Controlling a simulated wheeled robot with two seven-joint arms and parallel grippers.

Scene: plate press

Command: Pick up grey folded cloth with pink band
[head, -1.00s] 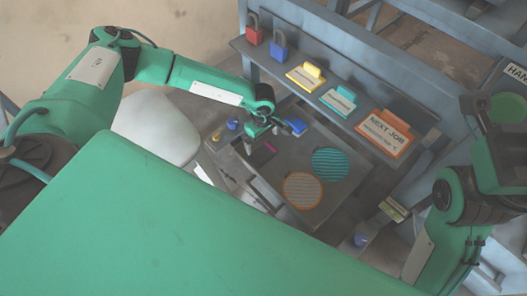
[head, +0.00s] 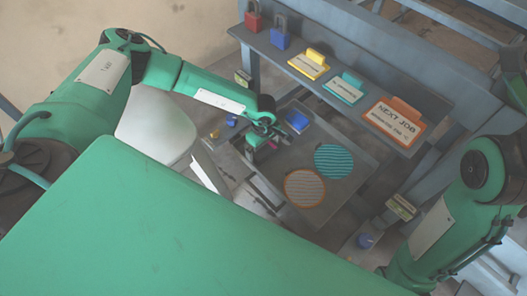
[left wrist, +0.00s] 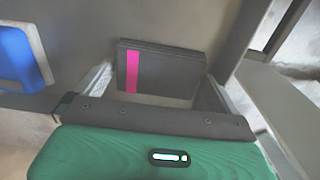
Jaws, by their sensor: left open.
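The grey folded cloth with a pink band (left wrist: 175,70) lies on the grey tray surface in the left wrist view, its pink band toward the left end. My left gripper (left wrist: 157,76) is open, with one finger at each side of the cloth; I cannot tell whether either finger touches it. In the head view the left gripper (head: 256,143) is low over the tray and hides most of the cloth. Only a bit of the pink band (head: 272,145) shows there. My right arm is at the right edge, but its gripper is not in view.
A blue item (head: 297,121) lies near the cloth and also shows in the left wrist view (left wrist: 18,58). A teal striped disc (head: 333,161) and an orange striped disc (head: 304,188) lie on the tray (head: 352,185). A shelf (head: 340,105) with padlocks and signs stands behind.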

